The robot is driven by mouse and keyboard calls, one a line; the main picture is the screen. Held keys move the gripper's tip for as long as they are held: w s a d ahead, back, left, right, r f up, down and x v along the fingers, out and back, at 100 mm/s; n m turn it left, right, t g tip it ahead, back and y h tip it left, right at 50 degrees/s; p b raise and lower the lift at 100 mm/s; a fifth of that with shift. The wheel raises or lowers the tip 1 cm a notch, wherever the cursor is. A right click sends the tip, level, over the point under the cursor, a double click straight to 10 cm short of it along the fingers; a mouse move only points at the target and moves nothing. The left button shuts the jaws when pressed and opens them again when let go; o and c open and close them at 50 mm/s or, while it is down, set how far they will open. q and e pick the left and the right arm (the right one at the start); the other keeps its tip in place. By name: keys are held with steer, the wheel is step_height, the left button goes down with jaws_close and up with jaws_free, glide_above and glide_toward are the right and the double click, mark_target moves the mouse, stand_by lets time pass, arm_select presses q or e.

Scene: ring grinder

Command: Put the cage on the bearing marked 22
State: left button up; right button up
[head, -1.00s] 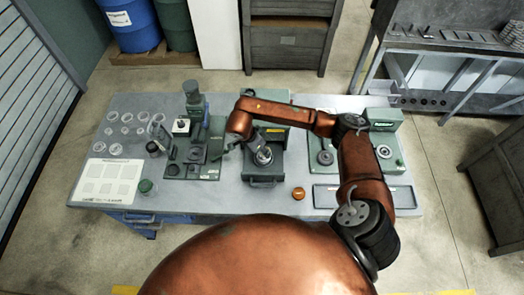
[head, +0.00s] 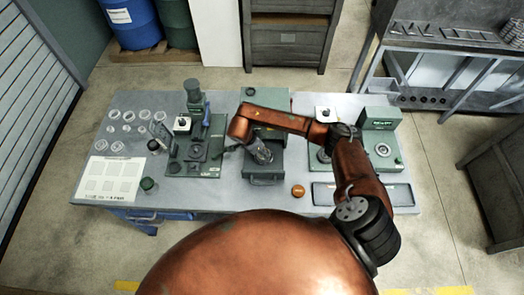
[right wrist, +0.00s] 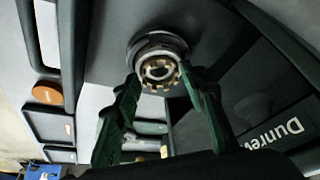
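My right gripper (right wrist: 160,78) has its two green fingers spread, with the tips on either side of a brass-coloured toothed cage (right wrist: 158,85). The cage appears within or over a grey metal bearing ring (right wrist: 143,45). I cannot tell whether the fingertips touch the cage or whether it is seated. In the head view my right gripper (head: 258,150) is low over the dark green middle machine (head: 265,173), its fingers too small to judge. No number 22 is legible. My left gripper is not visible.
An orange round object (head: 298,191) and a shallow tray (head: 362,195) lie right of the machine. A green press (head: 196,150), several clear dishes (head: 129,117) and a white sheet (head: 111,179) are at left. Another green machine (head: 381,140) stands at right.

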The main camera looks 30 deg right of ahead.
steer(key=shift+o, duration=1.3)
steer(key=shift+r, duration=0.25)
steer(key=b+v, duration=0.3)
steer(key=v, duration=0.8)
steer(key=shift+a+r, duration=0.25)
steer(key=shift+r, duration=0.1)
